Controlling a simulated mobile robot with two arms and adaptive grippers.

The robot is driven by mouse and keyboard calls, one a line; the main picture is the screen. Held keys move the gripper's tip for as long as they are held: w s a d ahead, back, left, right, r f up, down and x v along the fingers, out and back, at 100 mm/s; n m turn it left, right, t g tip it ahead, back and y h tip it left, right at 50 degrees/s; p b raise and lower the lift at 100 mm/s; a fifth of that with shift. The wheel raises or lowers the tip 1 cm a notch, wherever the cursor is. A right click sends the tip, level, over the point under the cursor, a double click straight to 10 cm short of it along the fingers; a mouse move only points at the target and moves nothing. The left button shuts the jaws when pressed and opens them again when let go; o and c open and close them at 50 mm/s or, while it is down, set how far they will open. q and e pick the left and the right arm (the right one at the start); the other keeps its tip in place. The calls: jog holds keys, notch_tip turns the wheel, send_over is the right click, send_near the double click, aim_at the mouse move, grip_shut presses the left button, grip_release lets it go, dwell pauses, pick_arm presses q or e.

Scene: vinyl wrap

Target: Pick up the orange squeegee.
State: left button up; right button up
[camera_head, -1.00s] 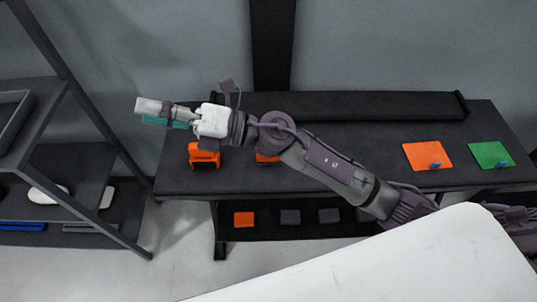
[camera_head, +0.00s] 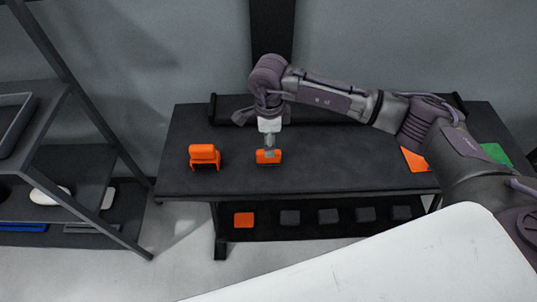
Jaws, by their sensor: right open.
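A small orange block-shaped piece (camera_head: 268,158), which looks like the squeegee, lies on the dark table (camera_head: 330,170) left of its middle. My right gripper (camera_head: 268,151) points straight down over it. The fingertips are at or just above its top, and I cannot tell whether they touch it. The gripper is open and hides part of the piece's upper and back side. A larger orange stand-like object (camera_head: 204,157) is upright on the table to the left. My left gripper is not in view.
An orange sheet (camera_head: 413,160) and a green sheet (camera_head: 495,153) lie at the right, partly behind my right arm. Under the table, a shelf holds an orange square (camera_head: 243,220) and several dark blocks. A dark rack (camera_head: 75,165) stands at left. The table's front middle is clear.

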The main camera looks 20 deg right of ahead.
aim_at(261, 161)
notch_tip(261, 161, down, 3)
jog(key=shift+r, duration=0.1)
notch_tip(261, 161, down, 4)
jog(key=shift+a+f+p, duration=0.1)
jog(key=shift+p, duration=1)
jog(key=shift+w+f, duration=0.1)
jog(key=shift+f, duration=0.4)
grip_shut()
